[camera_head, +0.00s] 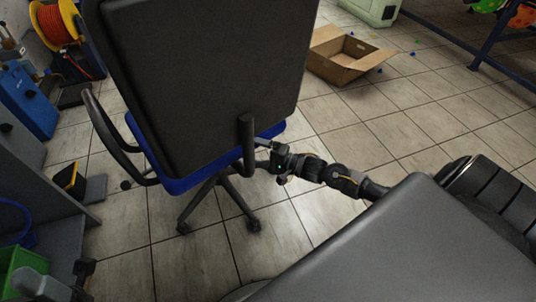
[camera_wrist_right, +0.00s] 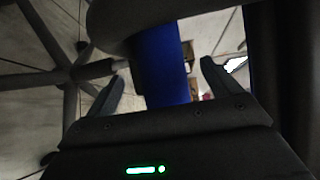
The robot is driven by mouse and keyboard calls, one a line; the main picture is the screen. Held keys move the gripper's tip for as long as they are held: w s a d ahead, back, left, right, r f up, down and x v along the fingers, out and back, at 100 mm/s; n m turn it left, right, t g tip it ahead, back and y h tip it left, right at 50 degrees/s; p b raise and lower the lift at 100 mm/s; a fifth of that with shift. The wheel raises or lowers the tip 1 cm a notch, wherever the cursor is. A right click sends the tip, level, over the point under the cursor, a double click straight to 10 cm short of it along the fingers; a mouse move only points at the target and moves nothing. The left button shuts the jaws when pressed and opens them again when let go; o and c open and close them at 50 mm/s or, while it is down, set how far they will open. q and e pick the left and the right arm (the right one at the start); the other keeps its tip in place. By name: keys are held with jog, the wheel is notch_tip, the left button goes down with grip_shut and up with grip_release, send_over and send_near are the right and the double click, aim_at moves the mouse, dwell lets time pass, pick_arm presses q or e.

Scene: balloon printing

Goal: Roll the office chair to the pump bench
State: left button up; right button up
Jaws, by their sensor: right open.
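The office chair (camera_head: 200,85) stands at the upper left of the head view, its dark backrest towards me. Its blue seat (camera_head: 185,183) shows below the backrest, with a black armrest (camera_head: 107,135) on each side and a black wheeled base. My right gripper (camera_head: 268,155) is at the chair's right armrest, and its fingers are partly hidden there. In the right wrist view its fingers (camera_wrist_right: 162,85) are apart, with the blue seat (camera_wrist_right: 168,65) showing between them. I cannot tell whether they touch the chair.
A grey bench-like structure (camera_head: 40,165) with blue equipment (camera_head: 28,105) stands at the left. An orange hose reel (camera_head: 58,25) is behind it and a green bin (camera_head: 22,268) at lower left. An open cardboard box (camera_head: 345,58) lies at the back.

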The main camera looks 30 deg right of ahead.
jog(key=shift+b+x, duration=0.7)
jog(key=shift+x, duration=1.9)
grip_shut()
